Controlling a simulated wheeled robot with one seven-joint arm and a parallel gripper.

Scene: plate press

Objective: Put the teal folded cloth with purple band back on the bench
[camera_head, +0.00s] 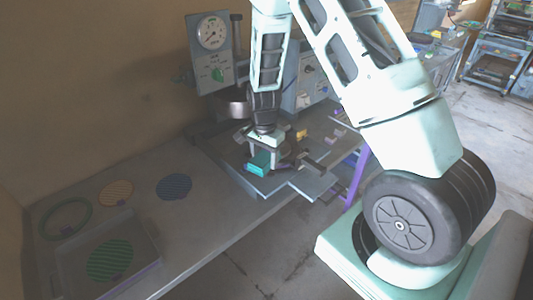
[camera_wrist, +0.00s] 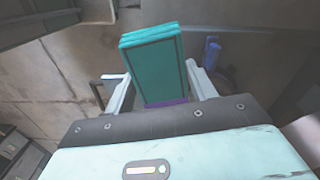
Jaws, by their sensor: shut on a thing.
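The teal folded cloth (camera_head: 258,163) is in my gripper (camera_head: 263,153), near the far right part of the grey bench (camera_head: 205,222). In the wrist view my gripper (camera_wrist: 158,78) is shut on the teal cloth (camera_wrist: 153,58), one finger on each side. The purple band (camera_wrist: 165,103) shows at the cloth's near end, close to the palm. Whether the cloth touches the surface below cannot be told.
A press with a round gauge (camera_head: 211,33) stands behind my gripper. Small yellow and pink blocks (camera_head: 301,134) lie to its right. A blue disc (camera_head: 174,187), an orange disc (camera_head: 115,193), a green ring (camera_head: 67,218) and a tray (camera_head: 140,272) with a green disc occupy the left.

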